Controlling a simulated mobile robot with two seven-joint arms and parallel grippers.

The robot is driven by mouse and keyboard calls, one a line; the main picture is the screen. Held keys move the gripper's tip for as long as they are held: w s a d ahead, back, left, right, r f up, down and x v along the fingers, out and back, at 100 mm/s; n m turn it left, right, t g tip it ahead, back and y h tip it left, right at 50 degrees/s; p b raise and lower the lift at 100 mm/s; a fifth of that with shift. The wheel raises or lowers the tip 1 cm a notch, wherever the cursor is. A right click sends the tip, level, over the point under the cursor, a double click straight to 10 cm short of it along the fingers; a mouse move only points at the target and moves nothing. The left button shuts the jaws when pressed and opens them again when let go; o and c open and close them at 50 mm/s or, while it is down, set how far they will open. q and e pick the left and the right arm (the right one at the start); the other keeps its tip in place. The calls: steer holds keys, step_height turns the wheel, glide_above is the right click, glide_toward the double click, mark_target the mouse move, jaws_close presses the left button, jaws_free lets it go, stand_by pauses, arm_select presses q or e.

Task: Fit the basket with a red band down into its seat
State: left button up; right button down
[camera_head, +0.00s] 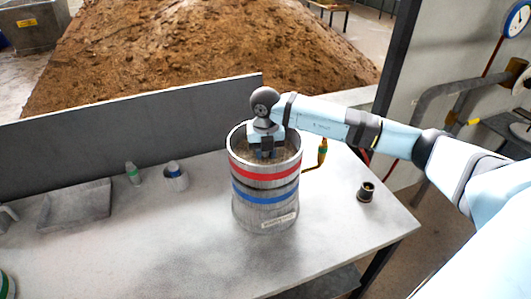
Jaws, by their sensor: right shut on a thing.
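The basket with a red band (262,172) is the upper part of an upright metal stack in the middle of the table. Below it is a cylinder with a blue band (264,197), and a dark line runs between the two bands. Whether the basket sits fully down in its seat cannot be told. Brown grain (287,153) shows inside the open top. My right gripper (267,155) points down into the top and is shut on the basket, though its fingertips are partly hidden inside. My left gripper is not in view.
A brass-coloured crank handle (321,152) sticks out right of the stack. A small dark cup (366,191) stands near the right edge. The front table is clear.

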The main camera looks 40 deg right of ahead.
steer(key=shift+f+b, duration=0.5)
steer(key=shift+f, duration=0.15)
stand_by(0.8)
steer(key=c, duration=0.8)
jaws_free()
steer(key=shift+f, duration=0.1)
